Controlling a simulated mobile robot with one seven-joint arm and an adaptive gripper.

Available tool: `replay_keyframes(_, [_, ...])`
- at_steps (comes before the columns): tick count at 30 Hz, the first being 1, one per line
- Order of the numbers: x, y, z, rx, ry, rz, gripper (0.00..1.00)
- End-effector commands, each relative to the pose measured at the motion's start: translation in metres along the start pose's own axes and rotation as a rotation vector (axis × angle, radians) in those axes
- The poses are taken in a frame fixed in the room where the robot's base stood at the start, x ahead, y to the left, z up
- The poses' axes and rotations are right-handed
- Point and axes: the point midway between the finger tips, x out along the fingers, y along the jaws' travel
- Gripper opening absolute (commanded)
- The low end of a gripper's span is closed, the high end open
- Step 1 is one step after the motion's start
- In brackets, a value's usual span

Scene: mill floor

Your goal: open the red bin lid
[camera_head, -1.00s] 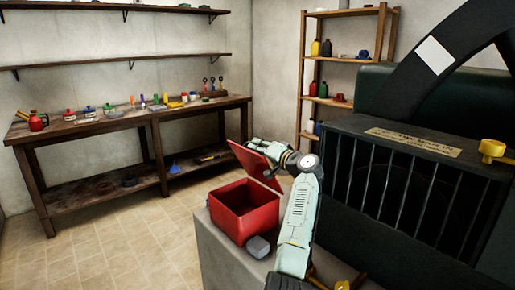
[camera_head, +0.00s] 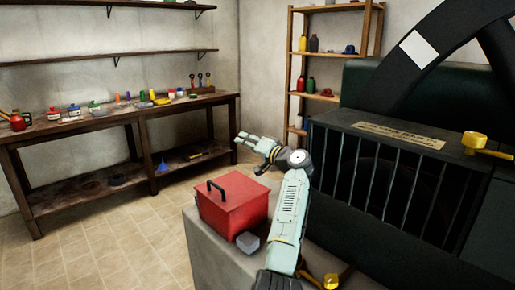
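The red bin (camera_head: 232,214) stands on a grey block at the lower middle of the head view. Its red lid (camera_head: 236,193) lies down over the top, and the black handle (camera_head: 216,188) faces up near the lid's left side. My gripper (camera_head: 239,138) is above and behind the bin, apart from the lid, pointing left. Nothing shows between its fingers, but they are too small and overlapped to tell whether they are open or shut. The bin's inside is hidden by the lid.
The grey block (camera_head: 212,253) also carries a small grey piece (camera_head: 248,243) in front of the bin. A dark barred machine (camera_head: 385,180) stands close on the right. A wooden workbench (camera_head: 90,125) with several items is at the back left. Tiled floor (camera_head: 110,245) is clear between.

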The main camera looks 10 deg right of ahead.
Motion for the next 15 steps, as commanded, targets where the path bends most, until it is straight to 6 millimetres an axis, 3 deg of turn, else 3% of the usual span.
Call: replay_keyframes(15, [-0.096,-0.001,0.000,-0.001,0.001,0.001,0.31])
